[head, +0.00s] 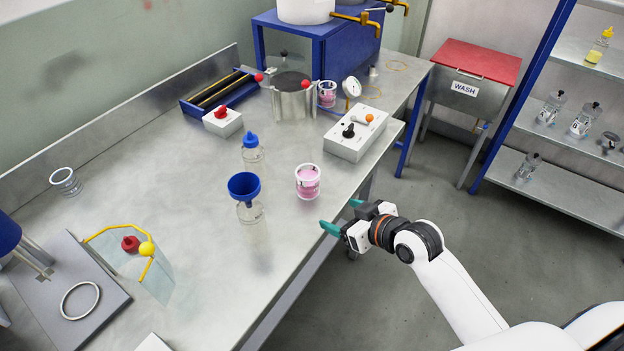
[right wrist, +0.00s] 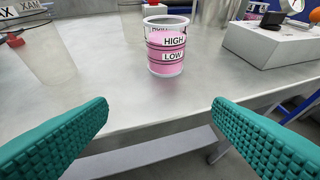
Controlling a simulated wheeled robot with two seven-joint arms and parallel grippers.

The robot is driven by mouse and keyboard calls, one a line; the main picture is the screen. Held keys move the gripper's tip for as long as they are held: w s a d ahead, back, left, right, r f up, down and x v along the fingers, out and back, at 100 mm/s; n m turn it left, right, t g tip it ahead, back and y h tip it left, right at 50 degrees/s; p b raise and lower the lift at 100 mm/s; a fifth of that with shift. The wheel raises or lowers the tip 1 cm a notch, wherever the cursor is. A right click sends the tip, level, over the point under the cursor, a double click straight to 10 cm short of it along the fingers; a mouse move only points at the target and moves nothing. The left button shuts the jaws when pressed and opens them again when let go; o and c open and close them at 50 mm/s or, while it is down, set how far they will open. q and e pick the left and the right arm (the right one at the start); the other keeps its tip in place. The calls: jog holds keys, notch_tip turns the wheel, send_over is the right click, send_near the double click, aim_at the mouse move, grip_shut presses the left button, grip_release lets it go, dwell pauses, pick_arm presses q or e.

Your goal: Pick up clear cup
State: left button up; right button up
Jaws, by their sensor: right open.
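A clear cup with pink liquid (head: 308,182) stands upright on the metal bench near its front edge. In the right wrist view this cup (right wrist: 166,58) shows HIGH and LOW marks and sits ahead, between the finger directions. A similar pink-filled cup (head: 327,95) stands farther back. An empty clear cup or jar (head: 66,181) stands at the far left. My right gripper (head: 342,215) is open and empty, just off the bench's front edge, apart from the nearer pink cup. Its teal fingers (right wrist: 160,115) are spread wide in the wrist view. My left gripper is not in view.
The bench's front edge (right wrist: 130,128) runs below the cup.

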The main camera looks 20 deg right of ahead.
aim_at(316, 188)
jog(key=shift+t+y, duration=0.4)
jog(key=shift+t, duration=0.4)
jog(key=w, duration=0.2)
jog(key=w+a, duration=0.1)
jog(key=w, duration=0.2)
jog(key=w+a+r, duration=0.1)
jog(key=w, duration=0.1)
jog(key=shift+w+p, duration=0.3)
jog(key=shift+p, duration=0.05)
jog(key=shift+f+p+x, duration=0.1)
jog(key=shift+p+x, duration=0.1)
jog(key=shift+x, duration=1.25)
jog(key=shift+f+p+x, duration=0.15)
jog(key=shift+p+x, duration=0.05)
jog(key=shift+x, duration=1.25)
jog(key=shift+s, duration=0.2)
jog(key=shift+c, duration=0.4)
